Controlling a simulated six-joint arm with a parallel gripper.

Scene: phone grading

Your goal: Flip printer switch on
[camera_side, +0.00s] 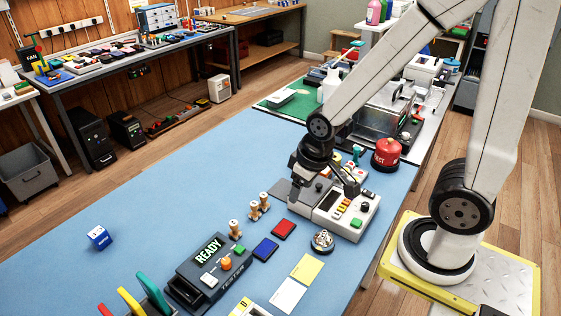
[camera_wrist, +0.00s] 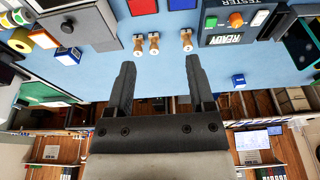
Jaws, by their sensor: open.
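A grey-and-white desktop machine (camera_side: 350,218) with coloured buttons and a dark panel stands on the blue bench; it looks like the printer. A grey machine also shows at the upper left of the wrist view (camera_wrist: 88,24), with a round dark knob on it. I cannot make out which part is the power switch or how it is set. My gripper (camera_side: 322,188) is over or just beside the machine's far left part, partly hidden by my wrist. In the wrist view my gripper (camera_wrist: 160,75) has its two dark fingers wide apart with nothing between them.
Wooden-handled stamps (camera_side: 254,212), a tester reading READY (camera_side: 212,262), a red pad (camera_side: 284,229), a blue pad (camera_side: 265,249) and a bell (camera_side: 322,241) stand near the machine. A red canister-like object (camera_side: 387,153) is behind it. The bench's left half is mostly clear around a blue cube (camera_side: 99,237).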

